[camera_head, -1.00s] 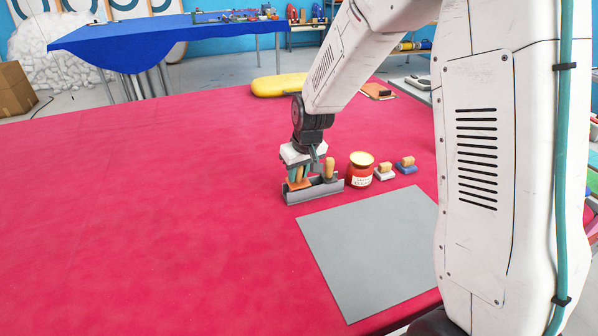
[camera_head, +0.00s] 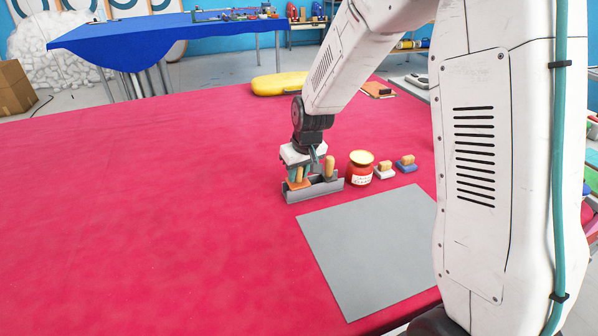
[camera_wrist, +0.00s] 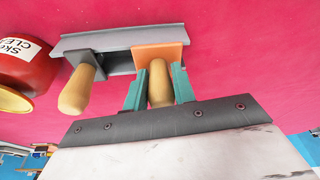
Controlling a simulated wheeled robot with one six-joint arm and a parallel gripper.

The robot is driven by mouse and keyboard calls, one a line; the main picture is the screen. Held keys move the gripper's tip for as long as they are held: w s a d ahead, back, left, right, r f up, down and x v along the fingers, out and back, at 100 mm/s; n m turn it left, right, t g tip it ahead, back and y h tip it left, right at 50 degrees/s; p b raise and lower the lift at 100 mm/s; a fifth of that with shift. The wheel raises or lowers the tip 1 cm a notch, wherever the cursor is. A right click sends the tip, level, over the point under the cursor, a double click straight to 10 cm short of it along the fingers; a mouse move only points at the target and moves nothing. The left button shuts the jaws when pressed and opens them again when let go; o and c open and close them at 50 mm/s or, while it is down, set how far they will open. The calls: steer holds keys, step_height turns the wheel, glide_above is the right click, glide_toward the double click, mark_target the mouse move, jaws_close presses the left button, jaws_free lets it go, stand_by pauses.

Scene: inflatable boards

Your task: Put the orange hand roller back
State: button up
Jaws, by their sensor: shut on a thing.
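The orange hand roller (camera_head: 298,185) has an orange head and a pale wooden handle. It is upright at the left end of the grey tray (camera_head: 318,192) in the head view. My gripper (camera_head: 299,172) is shut on its handle from above. In the wrist view the teal fingers (camera_wrist: 160,88) stand on both sides of the handle, and the orange head (camera_wrist: 155,54) overlaps one end of the tray (camera_wrist: 110,38). I cannot tell whether the head rests on the tray floor. A second wooden-handled tool (camera_head: 329,168) stands at the tray's other end.
A red jar (camera_head: 361,170) stands right of the tray, with two wooden-handled blocks (camera_head: 384,171) (camera_head: 405,164) beyond it. A grey mat (camera_head: 372,250) lies in front. A yellow bundle (camera_head: 278,84) lies at the back. The red surface to the left is clear.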

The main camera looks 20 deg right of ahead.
steer(key=shift+f, duration=0.2)
stand_by(0.7)
steer(key=o, duration=1.4)
steer(key=shift+r, duration=3.05)
steer(key=s+d+r, duration=0.1)
steer(key=s+r, duration=0.3)
steer(key=s, duration=0.7)
steer(key=s+d+r+m+g, duration=0.1)
steer(key=s+r, duration=0.4)
steer(key=s, duration=0.7)
steer(key=s+d+r+m, duration=0.1)
steer(key=s+r, duration=0.3)
steer(key=s, duration=0.7)
steer(key=shift+s+d+r+g+h, duration=0.1)
steer(key=shift+s+r+g+h, duration=0.1)
steer(key=shift+s+g+h, duration=0.15)
